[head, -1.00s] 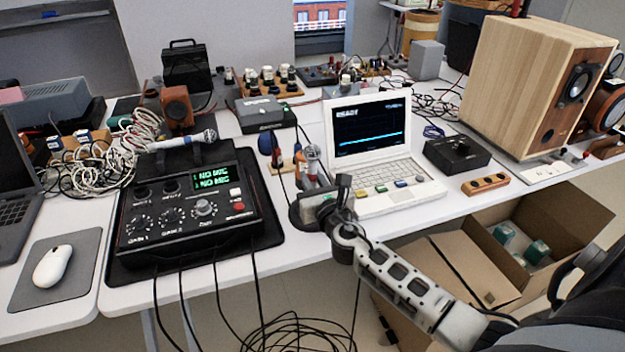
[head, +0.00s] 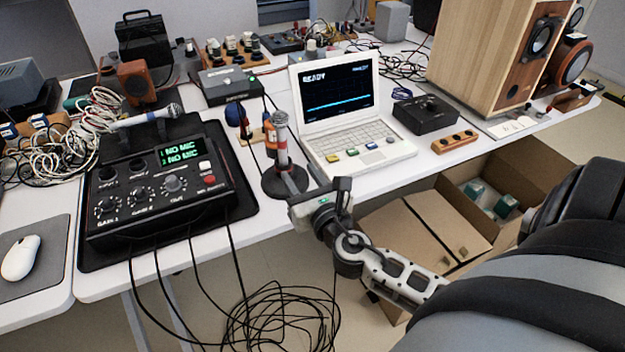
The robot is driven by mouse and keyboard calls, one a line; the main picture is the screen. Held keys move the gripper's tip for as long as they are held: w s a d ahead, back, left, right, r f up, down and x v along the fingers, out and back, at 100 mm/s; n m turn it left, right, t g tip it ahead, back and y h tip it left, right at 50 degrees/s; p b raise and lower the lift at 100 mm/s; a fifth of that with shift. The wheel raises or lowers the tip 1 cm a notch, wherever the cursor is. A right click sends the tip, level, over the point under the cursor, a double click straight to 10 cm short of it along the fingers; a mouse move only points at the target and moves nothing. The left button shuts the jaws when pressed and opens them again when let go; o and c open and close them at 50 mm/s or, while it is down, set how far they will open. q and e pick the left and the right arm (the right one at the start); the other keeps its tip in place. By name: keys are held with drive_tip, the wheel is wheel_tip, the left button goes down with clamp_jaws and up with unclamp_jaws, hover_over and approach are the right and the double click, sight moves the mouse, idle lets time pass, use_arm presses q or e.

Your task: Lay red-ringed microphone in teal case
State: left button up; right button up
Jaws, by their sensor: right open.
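A microphone with a silver head and a reddish ring (head: 281,143) stands upright on a round black base (head: 285,184) near the table's front edge. My right gripper (head: 300,200) is open, just in front of and below that base; whether it touches the base I cannot tell. A second microphone (head: 150,116) with a blue band lies behind the black mixer. A small teal thing (head: 82,89) shows at the back left, partly hidden; I cannot tell whether it is the teal case. My left gripper is not in view.
The mixer (head: 160,190), showing "NO MIC", sits left of the stand. A white laptop (head: 345,110) stands right of it. Black cables (head: 270,320) hang to the floor. An open cardboard box (head: 450,215) lies below the table's edge.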

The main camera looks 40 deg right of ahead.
drive_tip(key=s+a+f+m+g+y, duration=0.3)
drive_tip(key=s+a+f+m, duration=0.3)
drive_tip(key=m, duration=0.9)
drive_tip(key=s+a+f+m+g+y, duration=0.4)
drive_tip(key=s+a+m, duration=0.5)
drive_tip(key=m, duration=0.7)
wheel_tip(320, 180, down, 2)
drive_tip(key=shift+a+b, duration=0.3)
drive_tip(key=shift+a, duration=0.8)
drive_tip(key=shift+w, duration=0.1)
